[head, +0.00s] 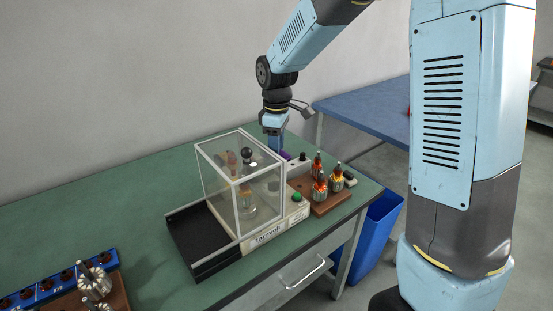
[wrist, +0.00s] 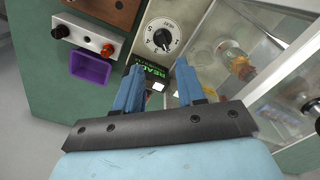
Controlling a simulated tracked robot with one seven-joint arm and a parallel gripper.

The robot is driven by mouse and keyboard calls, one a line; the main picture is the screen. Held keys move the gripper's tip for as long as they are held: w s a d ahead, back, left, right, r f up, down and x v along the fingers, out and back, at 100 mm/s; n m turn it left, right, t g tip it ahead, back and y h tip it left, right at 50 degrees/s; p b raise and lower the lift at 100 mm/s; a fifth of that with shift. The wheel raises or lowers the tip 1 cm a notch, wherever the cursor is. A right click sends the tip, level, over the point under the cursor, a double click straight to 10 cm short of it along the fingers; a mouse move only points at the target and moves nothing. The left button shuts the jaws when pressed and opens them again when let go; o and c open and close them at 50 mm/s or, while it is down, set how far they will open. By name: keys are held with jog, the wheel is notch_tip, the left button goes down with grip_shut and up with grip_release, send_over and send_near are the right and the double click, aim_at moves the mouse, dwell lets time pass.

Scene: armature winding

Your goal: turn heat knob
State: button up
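The heat knob (wrist: 162,39) is a round black dial with a white pointer, on a pale panel with markings around it. It shows beyond my fingertips in the wrist view; I cannot make it out in the head view. My gripper (wrist: 159,68) is open, its two blue fingers apart with nothing seen held between them. The fingertips point toward the knob and appear short of it, near a green-lit display (wrist: 150,72). In the head view my gripper (head: 275,143) is pointing down behind the clear-walled machine (head: 268,238), its tips partly hidden.
A purple bin (wrist: 90,68) and a white box (wrist: 88,36) with a black and an orange-red knob lie left of the dial. Clear enclosure walls (wrist: 245,62) stand close on the right. A wooden board (head: 338,200) with several armatures sits on the green bench (head: 130,190).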

jog(key=shift+r, duration=0.7)
jog(key=shift+r, duration=0.1)
